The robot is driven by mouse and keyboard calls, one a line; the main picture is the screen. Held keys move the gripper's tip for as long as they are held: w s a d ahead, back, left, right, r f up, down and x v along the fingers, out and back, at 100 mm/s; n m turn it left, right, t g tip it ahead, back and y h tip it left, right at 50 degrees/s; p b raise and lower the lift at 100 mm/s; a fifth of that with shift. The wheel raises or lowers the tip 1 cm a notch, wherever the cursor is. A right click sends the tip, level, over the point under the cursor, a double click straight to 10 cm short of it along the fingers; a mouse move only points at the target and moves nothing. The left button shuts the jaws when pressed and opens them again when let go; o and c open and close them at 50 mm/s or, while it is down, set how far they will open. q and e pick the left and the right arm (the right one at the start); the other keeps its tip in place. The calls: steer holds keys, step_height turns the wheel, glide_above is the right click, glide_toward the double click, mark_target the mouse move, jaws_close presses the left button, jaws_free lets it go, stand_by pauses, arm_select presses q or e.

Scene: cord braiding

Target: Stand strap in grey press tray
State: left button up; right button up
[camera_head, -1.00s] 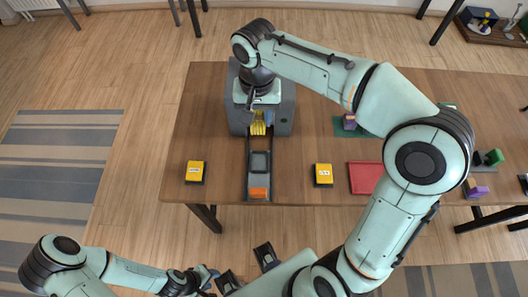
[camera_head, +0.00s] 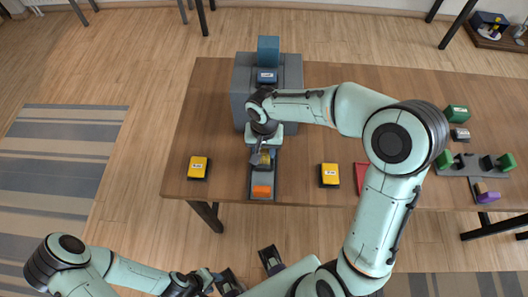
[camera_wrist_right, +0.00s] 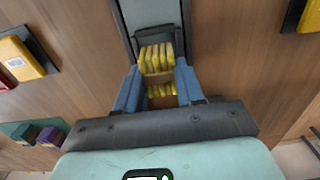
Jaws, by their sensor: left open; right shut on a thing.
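The yellow braided strap (camera_wrist_right: 156,58) is between the blue fingers of my right gripper (camera_wrist_right: 156,88), which is shut on it. In the head view my right gripper (camera_head: 263,157) is over the back part of the grey press tray (camera_head: 262,199), and a bit of the strap shows below it. I cannot tell whether the strap touches the tray. The tray sticks out from the grey press (camera_head: 245,85) and has an orange block (camera_head: 262,190) at its front. My left gripper (camera_head: 209,279) is open, low at the bottom of the head view, away from the table.
Yellow labelled boxes stand left (camera_head: 198,168) and right (camera_head: 329,175) of the tray. A blue block (camera_head: 268,50) rises on top of the press. A red tray (camera_head: 361,176) is partly hidden by my right arm. Green and purple pieces lie at the far right.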

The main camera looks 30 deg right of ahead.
steer(key=shift+f, duration=0.9)
steer(key=shift+f, duration=0.15)
steer(key=o, duration=1)
steer(key=shift+o, duration=0.2)
